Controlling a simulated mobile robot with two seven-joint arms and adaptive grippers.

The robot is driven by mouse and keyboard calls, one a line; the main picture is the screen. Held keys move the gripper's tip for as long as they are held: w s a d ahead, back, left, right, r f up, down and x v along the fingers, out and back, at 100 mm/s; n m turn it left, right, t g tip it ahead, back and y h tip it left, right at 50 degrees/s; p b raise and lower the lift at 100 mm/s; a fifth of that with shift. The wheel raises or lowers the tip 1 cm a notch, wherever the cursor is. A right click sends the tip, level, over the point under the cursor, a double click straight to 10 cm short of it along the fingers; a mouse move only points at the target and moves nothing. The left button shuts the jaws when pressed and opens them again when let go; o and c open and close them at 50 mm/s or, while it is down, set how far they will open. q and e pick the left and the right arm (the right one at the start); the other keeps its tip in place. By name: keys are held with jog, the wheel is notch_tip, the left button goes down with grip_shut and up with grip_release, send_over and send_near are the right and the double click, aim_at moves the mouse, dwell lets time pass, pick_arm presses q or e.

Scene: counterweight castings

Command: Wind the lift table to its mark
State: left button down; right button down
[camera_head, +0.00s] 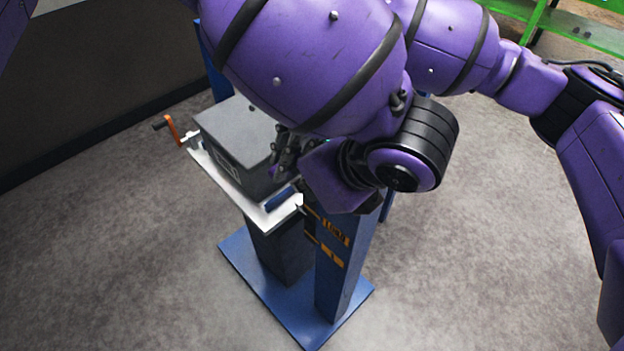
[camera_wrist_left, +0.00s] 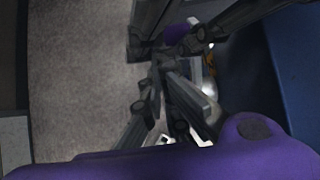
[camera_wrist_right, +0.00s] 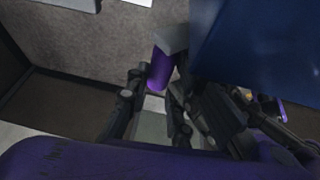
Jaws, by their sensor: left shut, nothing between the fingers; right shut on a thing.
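The lift table (camera_head: 228,183) is a pale plate on a dark column above a blue base. A blue post (camera_head: 337,285) with orange labels stands at its near right corner. An orange crank (camera_head: 172,128) with a dark handle sticks out at the left end. A grey casting block (camera_head: 235,135) lies on the plate. My right gripper (camera_wrist_right: 155,95) is shut on a purple rounded piece (camera_wrist_right: 161,68), partly hidden by its fingers. My left gripper (camera_wrist_left: 158,70) is shut and empty, close to a blue surface. In the head view, my arm hides much of the far right of the table.
A dark wall (camera_head: 100,75) stands at the left. A green frame (camera_head: 575,25) is at the top right. The grey floor (camera_head: 480,250) is clear at the right and front. The blue base plate (camera_head: 255,275) spreads under the table.

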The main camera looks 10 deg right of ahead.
pick_arm(q)
jog(key=shift+w, duration=0.1)
pick_arm(e)
jog(key=shift+w+r, duration=0.15)
jog(key=shift+r, duration=0.2)
